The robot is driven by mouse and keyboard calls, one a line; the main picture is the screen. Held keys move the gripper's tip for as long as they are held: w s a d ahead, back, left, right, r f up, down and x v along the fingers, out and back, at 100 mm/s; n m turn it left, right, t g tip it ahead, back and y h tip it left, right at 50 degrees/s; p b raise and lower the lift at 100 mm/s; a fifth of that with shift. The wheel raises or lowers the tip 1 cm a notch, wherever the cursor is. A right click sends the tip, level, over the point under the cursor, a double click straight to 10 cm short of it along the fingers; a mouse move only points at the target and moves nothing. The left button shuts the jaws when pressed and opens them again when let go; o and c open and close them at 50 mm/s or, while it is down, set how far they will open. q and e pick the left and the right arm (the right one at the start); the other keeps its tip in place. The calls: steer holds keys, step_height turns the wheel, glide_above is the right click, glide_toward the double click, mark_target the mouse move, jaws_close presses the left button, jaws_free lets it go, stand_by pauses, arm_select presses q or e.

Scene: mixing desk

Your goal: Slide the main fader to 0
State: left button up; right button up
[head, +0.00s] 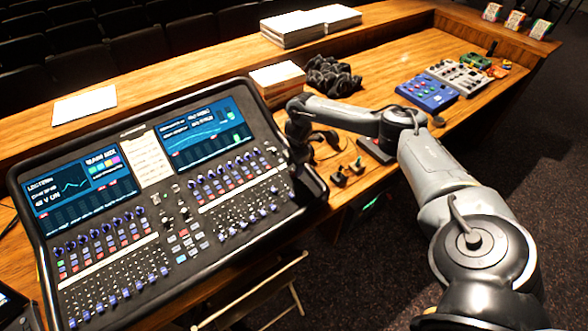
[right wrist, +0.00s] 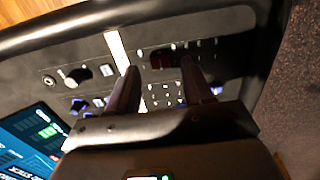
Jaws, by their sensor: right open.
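The mixing desk (head: 165,200) fills the left of the head view, with two lit screens and several rows of blue-capped faders. My right gripper (head: 298,150) is over its right edge, and the arm covers part of that edge. In the right wrist view my right gripper (right wrist: 158,68) is open, with its two dark fingers apart above the desk's black panel (right wrist: 225,60). A dark red control (right wrist: 163,60) shows between the fingertips. I cannot tell whether it is the main fader or whether a finger touches it. My left gripper is not in view.
Behind the desk are stacked papers (head: 277,78) and a black cable heap (head: 332,76). A blue box (head: 427,92) and a grey mixer (head: 459,77) stand farther right on the wooden counter (head: 385,62). A folding chair (head: 262,295) is in front of the desk.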

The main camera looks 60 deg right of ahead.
step_height(320, 180, up, 8)
steer(key=shift+s+a+r, duration=0.2)
steer(key=shift+s, duration=0.15)
stand_by(0.4)
